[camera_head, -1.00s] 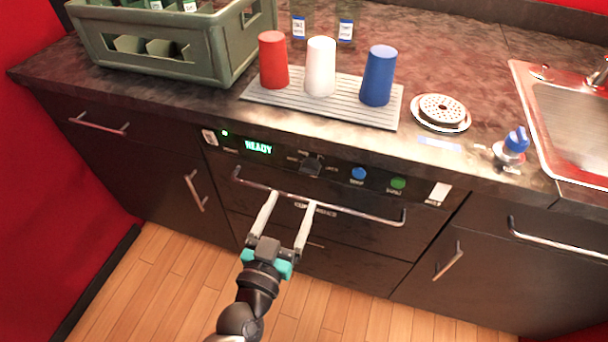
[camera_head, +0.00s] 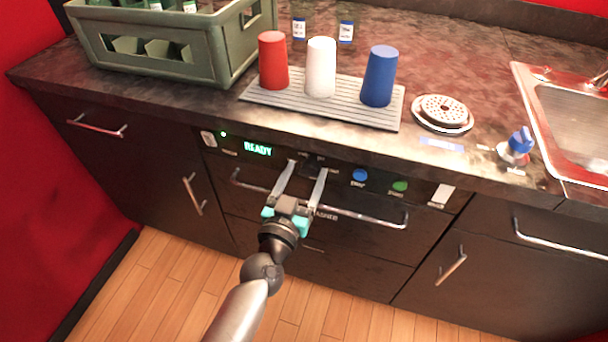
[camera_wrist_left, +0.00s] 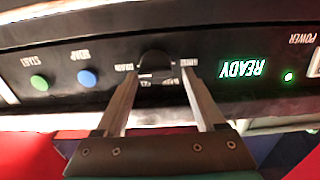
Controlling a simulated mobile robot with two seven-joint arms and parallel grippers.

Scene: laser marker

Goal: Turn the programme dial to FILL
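The programme dial (camera_head: 314,162) is a black knob on the dark control panel, right of the green READY display (camera_head: 258,149). In the left wrist view, which shows the panel upside down, the dial (camera_wrist_left: 156,66) has small white labels around it, too unclear to read for certain. My left gripper (camera_head: 308,168) is open in front of the panel. Its two fingers point at the dial, one tip to each side, and in the left wrist view (camera_wrist_left: 159,74) a gap shows between each finger and the knob. Whether the tips reach the knob's depth I cannot tell. My right gripper is not in view.
A chrome handle bar (camera_head: 370,216) runs across the front below the panel, under my left gripper. A blue button (camera_head: 360,175) and a green button (camera_head: 400,186) sit right of the dial. The counter edge overhangs the panel; cups (camera_head: 320,68) stand on a ribbed mat above.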

